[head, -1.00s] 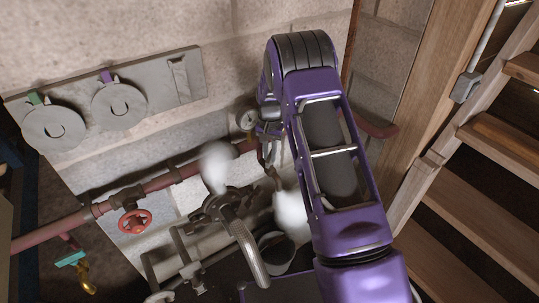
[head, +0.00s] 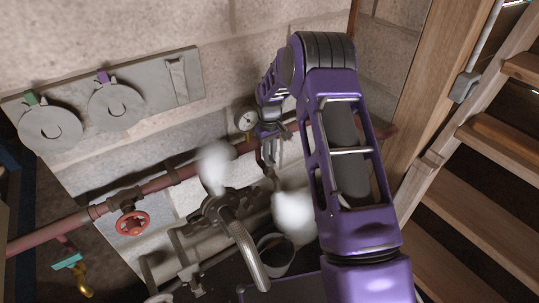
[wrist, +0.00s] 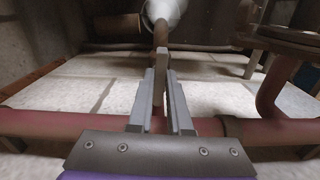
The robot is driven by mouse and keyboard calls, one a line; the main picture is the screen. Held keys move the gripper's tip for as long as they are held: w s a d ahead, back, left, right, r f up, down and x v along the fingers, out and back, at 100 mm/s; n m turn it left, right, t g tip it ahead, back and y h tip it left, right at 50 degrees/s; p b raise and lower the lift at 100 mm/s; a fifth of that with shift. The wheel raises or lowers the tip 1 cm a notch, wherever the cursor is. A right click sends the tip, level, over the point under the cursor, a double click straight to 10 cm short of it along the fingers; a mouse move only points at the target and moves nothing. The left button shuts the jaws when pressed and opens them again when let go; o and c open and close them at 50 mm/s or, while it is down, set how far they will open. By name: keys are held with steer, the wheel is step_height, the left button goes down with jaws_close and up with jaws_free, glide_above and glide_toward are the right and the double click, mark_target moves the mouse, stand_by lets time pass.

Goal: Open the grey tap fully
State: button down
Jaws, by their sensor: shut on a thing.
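The grey tap shows in the wrist view as a narrow flat grey lever (wrist: 161,72) standing between the two fingers. My gripper (wrist: 163,85) is shut on this lever, with the lever's end reaching past the fingertips. In the head view my gripper (head: 277,155) is at the wall pipe, just right of and below a round gauge (head: 246,120). The tap's body is hard to make out there, as the fingers and wrist cover it.
A dark red pipe (head: 180,177) runs along the wall behind the gripper, with a red handwheel (head: 132,223) and a teal-handled tap (head: 68,261) to the left. White steam (head: 293,213) hangs near a grey bucket (head: 277,254). Wooden stairs (head: 480,190) stand on the right.

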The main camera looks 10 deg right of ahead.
steer(key=shift+n, duration=0.5)
steer(key=c, duration=0.8)
jaws_free()
steer(key=shift+c, duration=0.2)
steer(key=shift+r, duration=0.1)
step_height(320, 180, up, 17)
steer(key=p, duration=0.2)
steer(key=shift+r, duration=0.1)
